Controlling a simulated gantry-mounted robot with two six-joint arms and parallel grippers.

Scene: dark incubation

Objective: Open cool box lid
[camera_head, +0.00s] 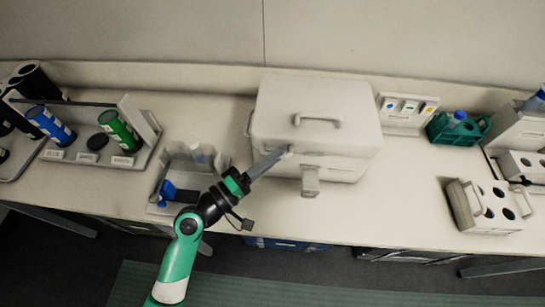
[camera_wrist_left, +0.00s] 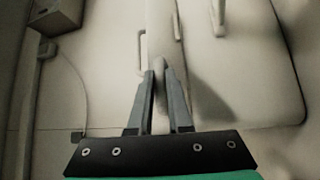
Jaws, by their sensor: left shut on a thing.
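The white cool box (camera_head: 345,167) stands at the middle of the bench. Its lid (camera_head: 352,98) lies on top, with a raised handle (camera_head: 318,120), and looks closed. A latch-like tab (camera_head: 310,182) hangs on the front. My left gripper (camera_head: 287,152) reaches the lid's front edge, left of the tab. In the left wrist view, the fingers (camera_wrist_left: 161,75) are shut on a narrow pale part (camera_wrist_left: 160,66) at the edge of the lid (camera_wrist_left: 245,75). The fingertips partly hide the held part. My right gripper is not in view.
A rack with blue and green cylinders (camera_head: 118,131) and a small clear-walled holder (camera_head: 205,160) stand to the left. A white block with holes (camera_head: 490,206) and a green rack (camera_head: 456,130) stand to the right.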

